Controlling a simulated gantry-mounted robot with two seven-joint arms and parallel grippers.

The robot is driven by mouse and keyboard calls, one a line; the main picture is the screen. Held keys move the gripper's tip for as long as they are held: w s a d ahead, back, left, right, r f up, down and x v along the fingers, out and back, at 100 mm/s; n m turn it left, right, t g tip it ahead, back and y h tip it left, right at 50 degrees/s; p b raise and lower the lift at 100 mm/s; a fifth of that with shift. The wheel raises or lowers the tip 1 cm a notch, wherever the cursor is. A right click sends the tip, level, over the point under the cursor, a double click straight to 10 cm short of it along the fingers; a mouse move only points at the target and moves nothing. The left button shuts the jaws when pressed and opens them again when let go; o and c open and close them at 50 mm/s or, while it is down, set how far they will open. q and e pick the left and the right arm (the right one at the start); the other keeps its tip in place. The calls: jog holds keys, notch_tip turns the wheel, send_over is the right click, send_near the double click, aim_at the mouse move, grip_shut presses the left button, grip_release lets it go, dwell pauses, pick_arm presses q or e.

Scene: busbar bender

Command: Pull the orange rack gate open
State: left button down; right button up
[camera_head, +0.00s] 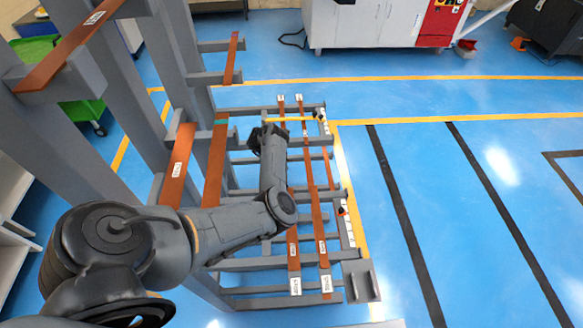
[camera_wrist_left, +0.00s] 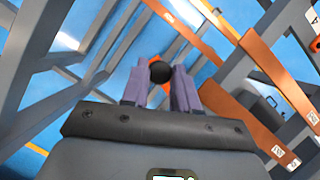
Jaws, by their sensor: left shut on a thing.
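A thin yellow-orange bar (camera_head: 291,119), which looks like the rack gate, lies across the far end of the low grey rack in the head view. My left gripper (camera_head: 263,137) is at the left end of this bar, with its fingertips hard to make out. In the left wrist view, the pale purple fingers of my left gripper (camera_wrist_left: 160,80) are closed around a black round knob (camera_wrist_left: 160,70). How the knob joins the gate is hidden. My right gripper is not in view.
Long copper bars (camera_head: 311,165) with white labels lie along the low rack, close to my left forearm. Tall grey rack posts (camera_head: 120,105) stand on the left, with more copper bars on their arms. Blue floor (camera_head: 480,200) to the right is clear.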

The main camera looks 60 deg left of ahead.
pick_arm(q)
jog(key=shift+s+a+n, duration=0.6)
jog(key=shift+s+a, duration=0.05)
jog(key=shift+s, duration=0.25)
jog(key=c, duration=0.9)
grip_release()
jog(key=shift+o, duration=0.2)
jog(key=p+v, duration=0.2)
jog(key=v, duration=0.5)
jog(key=shift+r, duration=0.25)
jog(key=shift+d, duration=0.15)
